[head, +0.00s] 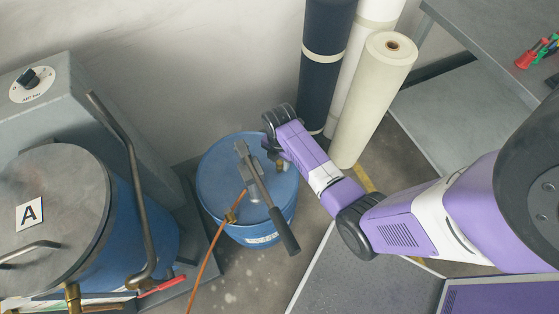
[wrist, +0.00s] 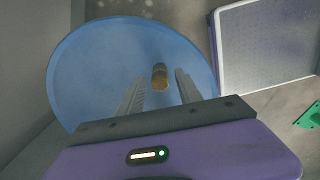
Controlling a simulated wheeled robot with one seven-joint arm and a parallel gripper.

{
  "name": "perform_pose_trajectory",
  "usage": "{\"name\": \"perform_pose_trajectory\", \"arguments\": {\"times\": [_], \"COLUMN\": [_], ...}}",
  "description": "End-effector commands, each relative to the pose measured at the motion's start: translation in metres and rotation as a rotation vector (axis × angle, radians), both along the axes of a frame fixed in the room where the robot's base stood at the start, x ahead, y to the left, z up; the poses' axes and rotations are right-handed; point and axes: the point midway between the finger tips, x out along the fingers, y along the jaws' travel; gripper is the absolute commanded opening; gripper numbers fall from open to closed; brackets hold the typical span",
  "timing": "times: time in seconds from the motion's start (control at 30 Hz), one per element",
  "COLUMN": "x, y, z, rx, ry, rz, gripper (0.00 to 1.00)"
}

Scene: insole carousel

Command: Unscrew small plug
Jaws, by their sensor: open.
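My gripper (wrist: 161,84) is open, with one finger to each side of the plug in that view. I cannot tell whether the fingertips reach down to its height, and no contact shows. In the head view my gripper (head: 277,155) points down over the right part of the blue drum (head: 216,185). The plug is hard to make out there beside the fingers.
A grey metal tool (head: 252,168) with a black handle and an orange hose (head: 205,262) crosses the drum close to my gripper. Rolls (head: 375,95) stand behind on the right. A larger blue vessel marked A (head: 150,225) stands left, with a bent pipe.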

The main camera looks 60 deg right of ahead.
Motion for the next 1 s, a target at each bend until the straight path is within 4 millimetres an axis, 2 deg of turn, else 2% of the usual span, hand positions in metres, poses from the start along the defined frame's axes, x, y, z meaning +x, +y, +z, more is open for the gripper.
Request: {"name": "perform_pose_trajectory", "arguments": {"times": [0.17, 0.5, 0.73, 1.0], "x": [0.0001, -0.0001, 0.0002, -0.0001], "y": [0.0003, 0.0002, 0.0002, 0.0004], "z": [0.0024, 0.0014, 0.0018, 0.0017], "rx": [0.000, 0.000, 0.000, 0.000], "ry": [0.000, 0.001, 0.000, 0.000], "rz": [-0.091, -0.486, -0.607, -0.944], "gripper": [0.42, 0.42, 0.42, 0.42]}}
